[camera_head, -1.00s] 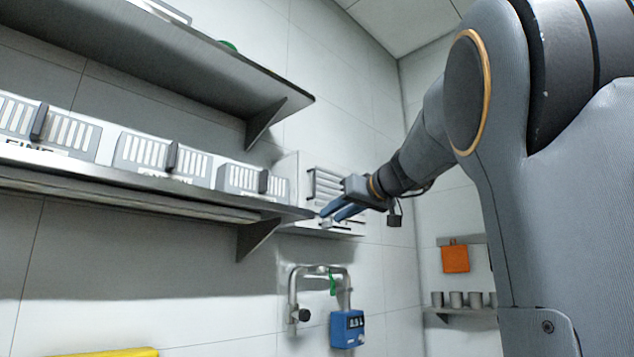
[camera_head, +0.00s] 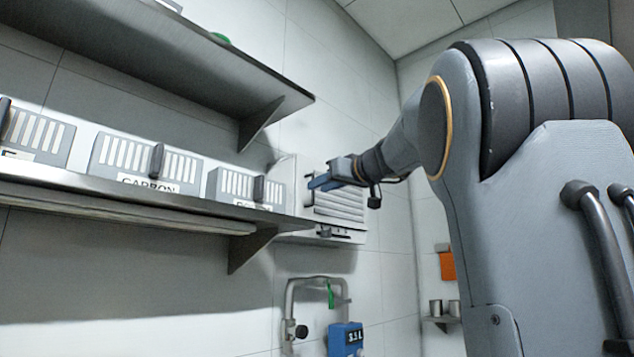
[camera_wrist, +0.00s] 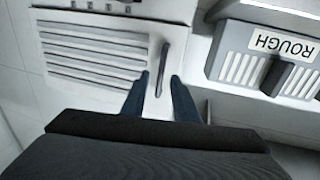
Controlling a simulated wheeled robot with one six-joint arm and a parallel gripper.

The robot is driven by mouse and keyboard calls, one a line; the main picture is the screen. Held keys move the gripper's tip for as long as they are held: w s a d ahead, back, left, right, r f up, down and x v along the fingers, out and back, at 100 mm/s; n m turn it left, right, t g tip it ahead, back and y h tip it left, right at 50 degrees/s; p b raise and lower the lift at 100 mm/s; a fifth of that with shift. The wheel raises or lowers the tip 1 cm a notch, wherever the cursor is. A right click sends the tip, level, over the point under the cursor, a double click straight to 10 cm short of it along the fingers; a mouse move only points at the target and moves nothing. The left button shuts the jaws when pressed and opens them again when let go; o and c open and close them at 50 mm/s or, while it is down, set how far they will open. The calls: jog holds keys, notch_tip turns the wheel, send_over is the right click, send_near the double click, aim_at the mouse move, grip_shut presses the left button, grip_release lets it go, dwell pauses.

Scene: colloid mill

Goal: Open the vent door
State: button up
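The vent door (camera_head: 340,206) is a white louvered panel on the wall unit, right of the shelf end; its slats (camera_wrist: 95,52) show at left in the wrist view. A slim grey upright handle (camera_wrist: 163,60) stands at the door's edge nearest the shelf. My gripper (camera_head: 318,183) is at the upper part of the door in the head view and hides some of it. In the wrist view my gripper (camera_wrist: 160,78) has its two blue fingers apart, one on each side of the handle's lower end. I cannot tell whether they touch it.
A metal shelf (camera_head: 120,200) holds several slatted filter boxes, including one marked CARBON (camera_head: 140,163) and one marked ROUGH (camera_wrist: 275,65), close beside the door. An upper shelf (camera_head: 200,65) hangs above. A pipe with a blue meter (camera_head: 345,338) is below.

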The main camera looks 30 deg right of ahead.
jog(key=shift+w+a+p, duration=0.15)
jog(key=shift+w+p, duration=0.25)
jog(key=shift+w, duration=0.8)
grip_shut()
jog(key=shift+a, duration=0.1)
dwell(0.5)
